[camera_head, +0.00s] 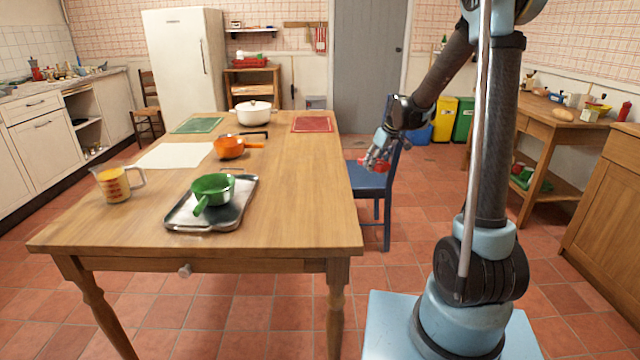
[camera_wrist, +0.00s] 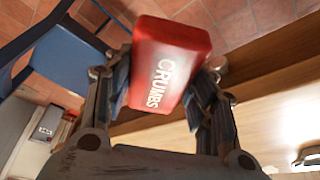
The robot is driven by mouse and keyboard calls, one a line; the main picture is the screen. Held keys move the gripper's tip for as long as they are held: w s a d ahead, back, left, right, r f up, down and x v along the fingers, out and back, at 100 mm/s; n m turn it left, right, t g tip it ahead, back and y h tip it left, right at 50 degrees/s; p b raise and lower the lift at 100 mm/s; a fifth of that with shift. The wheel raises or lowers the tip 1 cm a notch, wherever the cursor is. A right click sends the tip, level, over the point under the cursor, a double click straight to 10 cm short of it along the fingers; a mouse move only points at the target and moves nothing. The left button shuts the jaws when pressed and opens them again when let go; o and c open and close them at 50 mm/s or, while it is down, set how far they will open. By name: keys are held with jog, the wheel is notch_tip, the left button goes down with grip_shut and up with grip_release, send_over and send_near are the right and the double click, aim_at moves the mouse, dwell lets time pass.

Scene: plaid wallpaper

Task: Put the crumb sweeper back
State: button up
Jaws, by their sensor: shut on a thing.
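The crumb sweeper (camera_wrist: 168,62) is a red block with white "CRUMBS" lettering. In the wrist view my gripper (camera_wrist: 165,85) is shut on it, one finger on each side. In the head view my gripper (camera_head: 378,155) is beside the right edge of the wooden table (camera_head: 300,215), above the blue chair. Only a small red part of the sweeper shows there, mostly hidden by the fingers.
A blue chair (camera_head: 372,190) stands at the table's right side. On the table are a metal tray (camera_head: 235,215) with a green pan (camera_head: 212,188), an orange pan (camera_head: 228,147), a measuring jug (camera_head: 113,184) and a white pot (camera_head: 255,113). A side table (camera_head: 560,125) is at right.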

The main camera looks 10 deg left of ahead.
jog(key=s+a+r+n, duration=0.1)
jog(key=s+a+r, duration=0.1)
jog(key=a, duration=0.1)
jog(key=s+a+r+n+g, duration=0.1)
jog(key=s+a+r+n, duration=0.1)
jog(key=s+a, duration=0.1)
jog(key=s+a+r+n+y, duration=0.1)
jog(key=s+a+r+n, duration=0.1)
jog(key=a, duration=0.2)
jog(key=shift+s+g, duration=0.35)
jog(key=shift+g, duration=0.05)
jog(key=s+a+r+n+g, duration=0.2)
jog(key=s+a+r+n, duration=0.4)
jog(key=s, duration=0.3)
send_near(317, 181)
jog(key=shift+x, duration=2.95)
jog(key=shift+s+d+f, duration=0.1)
jog(key=o, duration=1.1)
